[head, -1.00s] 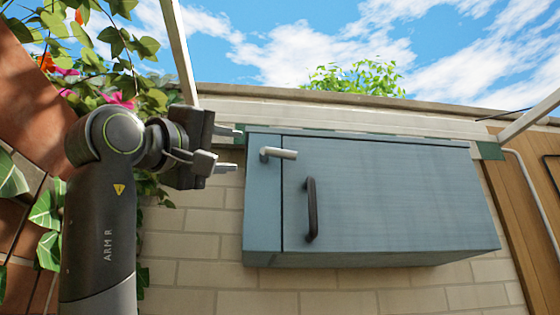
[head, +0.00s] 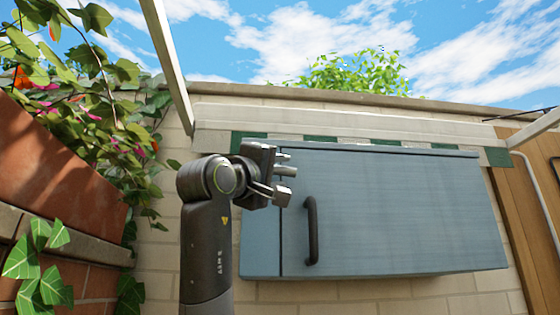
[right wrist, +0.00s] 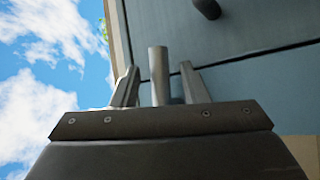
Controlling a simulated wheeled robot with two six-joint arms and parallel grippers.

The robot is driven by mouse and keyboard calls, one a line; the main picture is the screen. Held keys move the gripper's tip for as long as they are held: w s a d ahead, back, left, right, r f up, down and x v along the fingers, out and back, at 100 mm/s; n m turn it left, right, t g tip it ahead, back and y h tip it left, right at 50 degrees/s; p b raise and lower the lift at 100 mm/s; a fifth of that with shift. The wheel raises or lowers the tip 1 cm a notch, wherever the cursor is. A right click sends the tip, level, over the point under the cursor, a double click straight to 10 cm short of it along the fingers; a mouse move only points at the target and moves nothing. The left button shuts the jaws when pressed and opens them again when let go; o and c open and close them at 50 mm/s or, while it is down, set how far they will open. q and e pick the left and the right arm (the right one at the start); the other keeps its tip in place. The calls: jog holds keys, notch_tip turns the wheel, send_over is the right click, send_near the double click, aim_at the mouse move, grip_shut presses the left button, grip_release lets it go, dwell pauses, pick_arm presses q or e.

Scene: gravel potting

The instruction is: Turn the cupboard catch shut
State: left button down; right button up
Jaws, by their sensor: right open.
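The blue cupboard (head: 400,215) hangs on the brick wall, its door flat against the front. A dark upright handle (head: 312,230) is on the door near the seam at its left side. The pale, rod-like catch (head: 287,171) is mostly hidden behind my right gripper (head: 282,177) in the head view. In the right wrist view the catch (right wrist: 158,72) stands between the two open fingers (right wrist: 158,85), with small gaps on both sides. It crosses the seam onto the door. My left gripper is not in view.
A leafy flowering plant (head: 85,75) and a red planter (head: 60,170) are on the left. Wooden boards (head: 530,215) and a pale pipe (head: 535,200) are at the right.

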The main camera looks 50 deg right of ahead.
jog(key=shift+d+r, duration=0.15)
jog(key=shift+d, duration=0.25)
grip_shut()
jog(key=shift+n+b, duration=0.3)
jog(key=shift+b, duration=0.15)
jog(key=shift+n+h+b, duration=0.3)
jog(key=shift+h, duration=0.1)
jog(key=shift+r+n+t, duration=0.2)
jog(key=shift+n+t, duration=0.1)
jog(key=shift+t, duration=0.3)
